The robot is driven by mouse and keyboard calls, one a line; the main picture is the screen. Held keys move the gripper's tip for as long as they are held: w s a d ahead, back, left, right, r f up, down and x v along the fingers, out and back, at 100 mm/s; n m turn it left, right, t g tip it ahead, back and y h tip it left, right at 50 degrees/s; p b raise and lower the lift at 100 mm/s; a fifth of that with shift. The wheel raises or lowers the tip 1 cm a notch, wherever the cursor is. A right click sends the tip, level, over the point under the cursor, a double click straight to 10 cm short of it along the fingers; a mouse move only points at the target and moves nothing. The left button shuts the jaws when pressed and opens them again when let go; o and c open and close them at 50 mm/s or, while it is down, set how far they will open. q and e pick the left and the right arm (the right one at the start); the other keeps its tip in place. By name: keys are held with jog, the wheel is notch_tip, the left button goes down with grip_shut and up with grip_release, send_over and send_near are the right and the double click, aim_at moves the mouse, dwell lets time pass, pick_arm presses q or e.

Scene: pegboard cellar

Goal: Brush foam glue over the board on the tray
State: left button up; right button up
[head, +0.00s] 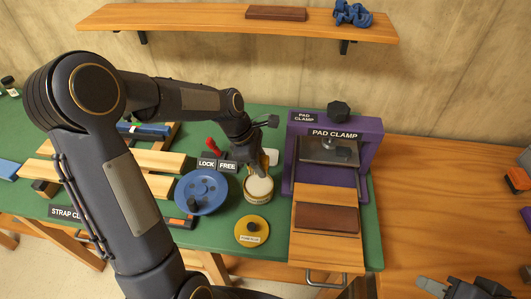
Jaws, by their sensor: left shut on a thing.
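The brown board (327,218) lies on the wooden tray (325,250), which sticks out at the front of the purple pad clamp (372,150). An open glue pot (258,192) with pale contents stands left of the tray. Its yellow lid (252,231), with a label and dark knob, lies in front of it. My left gripper (260,172) is just above the pot, shut on a slim tan thing, probably the brush; its lower end is mostly hidden. My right gripper (460,288) shows only partly at the bottom right edge, away from the board; its opening is unclear.
A blue disc (203,192) stands left of the pot, near the LOCK and FREE labels (217,164). Wooden bars (90,170) of a strap clamp lie at left. A shelf (210,22) hangs above. The right wooden bench (430,200) is mostly clear.

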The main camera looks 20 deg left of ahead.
aim_at(265, 186)
pick_arm(q)
jog(key=shift+a+f+b, duration=0.15)
jog(key=shift+f+b, duration=0.35)
jog(key=shift+f, duration=0.15)
notch_tip(265, 186, down, 5)
jog(key=b, duration=0.4)
jog(key=shift+f+b, duration=0.4)
jog(key=shift+b, duration=0.05)
dwell(0.6)
jog(key=shift+s, duration=0.1)
dwell(1.0)
notch_tip(265, 186, up, 7)
jog(key=p, duration=0.6)
jog(key=shift+p, duration=0.35)
dwell(0.5)
